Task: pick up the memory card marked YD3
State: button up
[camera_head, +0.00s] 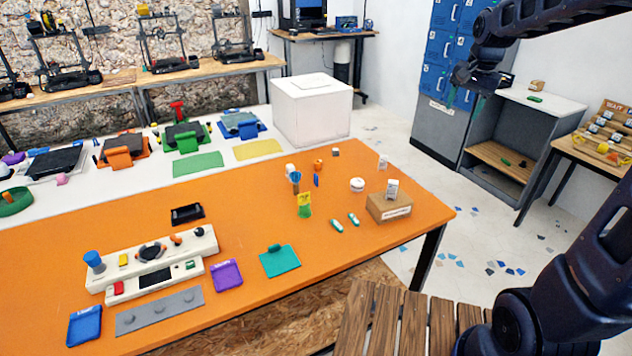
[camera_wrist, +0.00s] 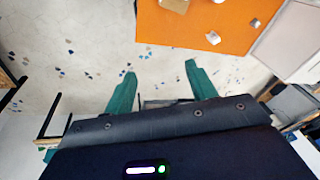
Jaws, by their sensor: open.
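No marking YD3 is readable at this size, so I cannot tell which piece is the memory card. Candidates on the orange table are a white labelled piece (camera_head: 391,189) upright on a cardboard box, a white piece (camera_head: 382,162) behind it, and two small green-and-white pieces, one on the left (camera_head: 337,226) and one on the right (camera_head: 353,219). A yellow-green piece (camera_head: 304,204) and a blue piece (camera_head: 316,181) stand farther left. My gripper (camera_head: 462,98) is raised well right of the table. In the wrist view its green fingers (camera_wrist: 160,68) are apart with nothing between them.
The orange table (camera_head: 400,252) has a cardboard box (camera_head: 388,208) near its right end. A white console (camera_head: 205,243), purple tray (camera_head: 227,275) and teal pad (camera_head: 279,261) lie to the left. Blue lockers (camera_head: 440,50) and a grey shelf unit (camera_head: 500,145) stand right.

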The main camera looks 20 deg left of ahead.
jog(key=w+a+f+m, duration=0.2)
jog(key=w+a+f, duration=0.3)
jog(key=w+a, duration=0.55)
jog(key=m+g+h, duration=0.1)
jog(key=m+g, duration=0.2)
jog(key=m, duration=0.1)
send_over(316, 175)
jog(key=f, duration=2.5)
jog(key=shift+w+a+f, duration=0.1)
jog(key=shift+w+f, duration=0.2)
jog(key=shift+f, duration=0.1)
jog(key=shift+a+f, duration=0.1)
jog(key=shift+f, duration=0.45)
jog(key=f, duration=1)
jog(key=shift+s, duration=0.2)
jog(key=c, duration=1)
